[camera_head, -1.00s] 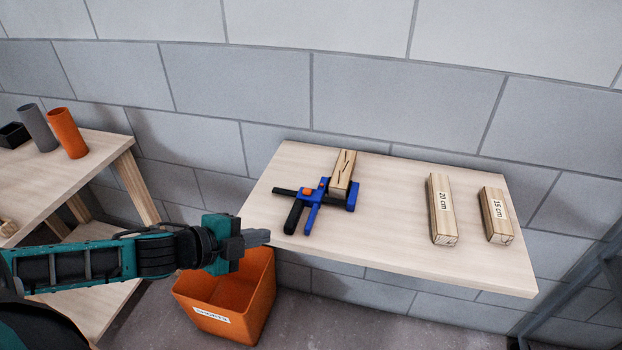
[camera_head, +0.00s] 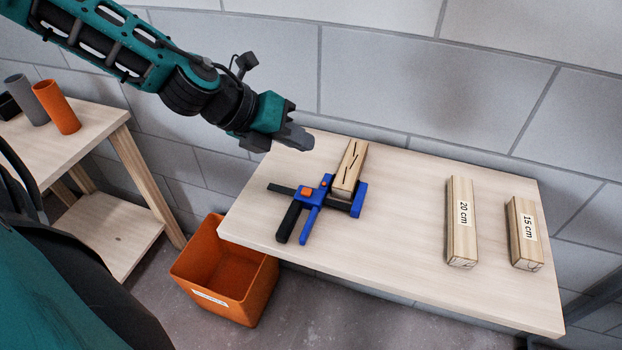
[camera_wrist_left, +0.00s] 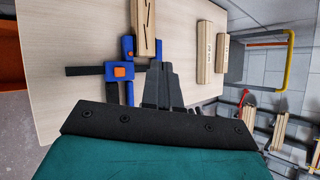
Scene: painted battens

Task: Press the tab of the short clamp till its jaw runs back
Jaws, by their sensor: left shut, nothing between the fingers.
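The short clamp (camera_head: 312,200) lies on the tabletop, blue and black, with orange tabs on its blue body. It also shows in the left wrist view (camera_wrist_left: 112,73). A short wooden block (camera_head: 350,166) with dark marks lies against the clamp, by its blue jaw (camera_head: 359,199); whether it is gripped cannot be told. My left gripper (camera_head: 308,143) is shut and empty, above the table's back left part, up and left of the block and apart from the clamp. In the left wrist view its fingertips (camera_wrist_left: 157,68) show in front of the clamp. My right gripper is not in view.
Wooden battens marked 20 cm (camera_head: 462,222) and 15 cm (camera_head: 523,233) lie on the right of the table (camera_head: 405,240). An orange bin (camera_head: 262,293) stands on the floor below the left edge. A side bench (camera_head: 98,118) holds grey and orange cylinders. The middle of the table is clear.

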